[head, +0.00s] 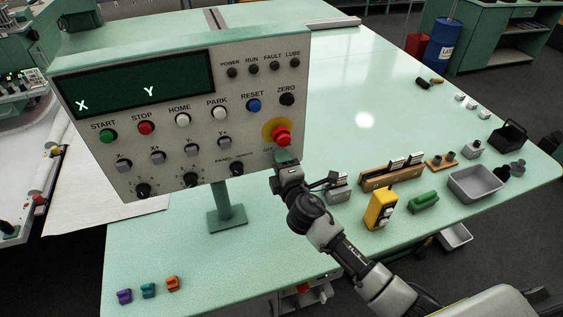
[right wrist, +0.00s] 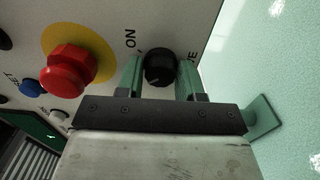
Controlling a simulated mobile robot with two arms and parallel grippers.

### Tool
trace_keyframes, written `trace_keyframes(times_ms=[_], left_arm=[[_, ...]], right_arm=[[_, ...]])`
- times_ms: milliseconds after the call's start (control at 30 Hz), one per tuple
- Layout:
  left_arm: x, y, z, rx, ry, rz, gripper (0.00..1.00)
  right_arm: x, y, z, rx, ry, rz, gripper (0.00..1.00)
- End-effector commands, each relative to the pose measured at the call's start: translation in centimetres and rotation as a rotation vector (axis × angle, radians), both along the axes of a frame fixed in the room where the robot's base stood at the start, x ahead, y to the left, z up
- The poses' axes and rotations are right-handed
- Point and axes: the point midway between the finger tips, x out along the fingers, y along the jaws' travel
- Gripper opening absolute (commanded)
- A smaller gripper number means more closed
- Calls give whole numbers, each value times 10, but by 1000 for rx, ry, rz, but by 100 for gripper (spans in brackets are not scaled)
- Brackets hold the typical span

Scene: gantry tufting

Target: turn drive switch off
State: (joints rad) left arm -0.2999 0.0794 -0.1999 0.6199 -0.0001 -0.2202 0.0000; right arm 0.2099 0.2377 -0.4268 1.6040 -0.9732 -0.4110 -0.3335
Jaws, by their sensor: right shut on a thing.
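The control panel (head: 190,110) is a light grey box with a dark screen reading X and Y, standing on a green post. The drive switch is a black round knob (right wrist: 160,68) at the panel's lower right, beside an ON mark and a partly hidden label ending in E. My right gripper (head: 282,160) reaches it from below; in the right wrist view its two green fingers (right wrist: 160,78) are on either side of the knob, shut on it. In the head view the gripper hides the knob. My left gripper is not in view.
The red emergency button (head: 281,134) on its yellow disc sits close beside the knob. Black knobs (head: 191,180) line the panel's bottom edge. The green table (head: 370,120) holds a yellow pendant (head: 381,209), a grey tray (head: 476,183) and several small parts. Its middle is clear.

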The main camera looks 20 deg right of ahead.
Motion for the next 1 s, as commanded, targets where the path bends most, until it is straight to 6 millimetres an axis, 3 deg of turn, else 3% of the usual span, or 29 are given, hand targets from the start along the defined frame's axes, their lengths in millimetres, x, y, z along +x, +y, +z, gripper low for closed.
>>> trace_keyframes(times_ms=[300, 333, 500, 800, 1000], left_arm=[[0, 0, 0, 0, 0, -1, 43], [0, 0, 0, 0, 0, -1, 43], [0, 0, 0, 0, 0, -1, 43], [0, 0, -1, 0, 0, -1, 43], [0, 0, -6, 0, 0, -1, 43]], right_arm=[[-1, 0, -2, -4, 3, 1, 13], [-1, 0, -2, -4, 3, 1, 38], [0, 0, -1, -3, 2, 1, 61], [-3, 0, -1, -2, 1, 1, 61], [-31, -1, -3, -1, 3, 2, 61]])
